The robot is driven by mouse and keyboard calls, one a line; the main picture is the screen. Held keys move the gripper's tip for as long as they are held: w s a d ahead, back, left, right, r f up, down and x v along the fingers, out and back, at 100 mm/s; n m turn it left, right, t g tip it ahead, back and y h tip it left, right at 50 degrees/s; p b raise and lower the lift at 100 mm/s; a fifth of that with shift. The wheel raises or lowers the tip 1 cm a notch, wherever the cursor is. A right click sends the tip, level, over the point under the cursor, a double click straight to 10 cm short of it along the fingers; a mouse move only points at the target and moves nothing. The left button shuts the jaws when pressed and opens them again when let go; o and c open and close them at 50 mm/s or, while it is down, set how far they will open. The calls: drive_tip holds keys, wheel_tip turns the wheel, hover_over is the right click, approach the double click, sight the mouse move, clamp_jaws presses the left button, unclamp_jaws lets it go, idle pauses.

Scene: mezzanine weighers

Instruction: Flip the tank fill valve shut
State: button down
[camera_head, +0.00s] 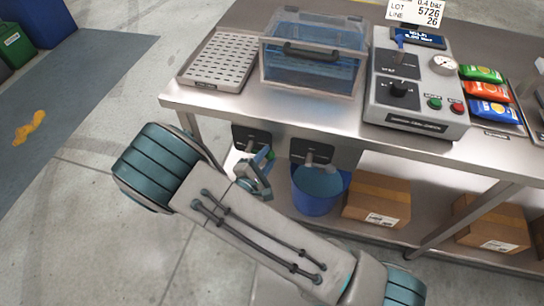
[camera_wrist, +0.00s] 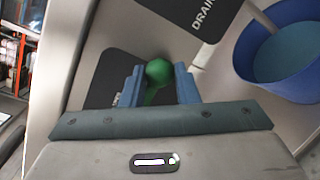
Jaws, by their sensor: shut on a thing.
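The tank fill valve has a green lever with a round knob (camera_wrist: 158,71), seen in the wrist view against a dark plate (camera_wrist: 100,90). In the head view a bit of its green (camera_head: 271,155) shows at the left dark plate (camera_head: 250,137) under the table edge. My gripper (camera_head: 262,162) is there, with its blue fingers on both sides of the green lever, shut on it, also in the wrist view (camera_wrist: 158,88). The clear tank (camera_head: 313,65) with blue liquid stands on the table above. The valve body is mostly hidden by my gripper.
A second plate (camera_wrist: 170,25) marked "DRAIN" is close to the right, with its own valve (camera_head: 318,155) above a blue bucket (camera_head: 315,205). A control box (camera_head: 415,115) and a perforated tray (camera_head: 222,60) sit on the table.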

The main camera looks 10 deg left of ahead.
drive_tip(key=shift+s+f, duration=0.1)
drive_tip(key=shift+f, duration=0.1)
drive_tip(key=c, duration=1.1)
unclamp_jaws()
drive_tip(key=shift+r, duration=0.1)
drive_tip(key=b+v, duration=0.1)
drive_tip(key=v, duration=1.2)
drive_tip(key=shift+s+a, duration=0.25)
drive_tip(key=shift+s, duration=0.05)
